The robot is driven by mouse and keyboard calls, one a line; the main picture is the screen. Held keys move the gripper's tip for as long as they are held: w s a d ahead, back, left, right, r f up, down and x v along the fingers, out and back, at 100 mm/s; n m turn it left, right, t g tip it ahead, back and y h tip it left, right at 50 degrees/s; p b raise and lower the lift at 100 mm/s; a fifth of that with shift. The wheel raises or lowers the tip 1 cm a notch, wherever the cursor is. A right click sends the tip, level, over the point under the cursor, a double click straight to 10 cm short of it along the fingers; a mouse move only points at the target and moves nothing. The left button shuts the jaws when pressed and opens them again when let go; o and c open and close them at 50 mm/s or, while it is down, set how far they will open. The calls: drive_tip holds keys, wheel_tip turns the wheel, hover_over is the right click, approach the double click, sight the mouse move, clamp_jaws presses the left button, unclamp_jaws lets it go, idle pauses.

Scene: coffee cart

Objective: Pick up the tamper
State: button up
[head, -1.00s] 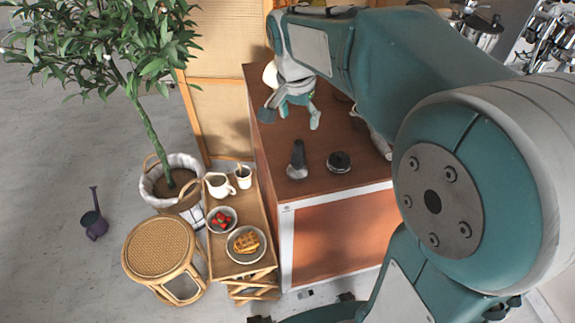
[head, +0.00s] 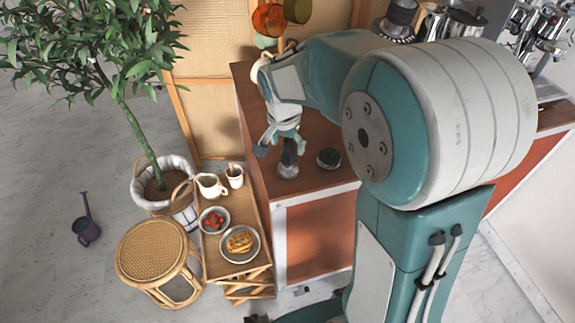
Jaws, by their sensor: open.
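The tamper (head: 287,169) stands near the front left corner of the brown cart top (head: 318,182). Its metal base shows below my gripper, and its dark handle is partly hidden. My gripper (head: 280,150) is open, with its fingers pointing down over the tamper's handle. One finger shows to the left of the tamper and one close to its right. I cannot tell whether they touch the handle.
A round black-topped piece (head: 329,157) lies just right of the tamper. Left of the cart are a wooden stand (head: 238,268) with a waffle plate (head: 240,244), strawberry bowl (head: 214,220) and cups, a wicker stool (head: 155,250) and a potted tree (head: 166,192).

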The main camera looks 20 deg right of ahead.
clamp_jaws()
drive_tip(key=shift+r, duration=0.1)
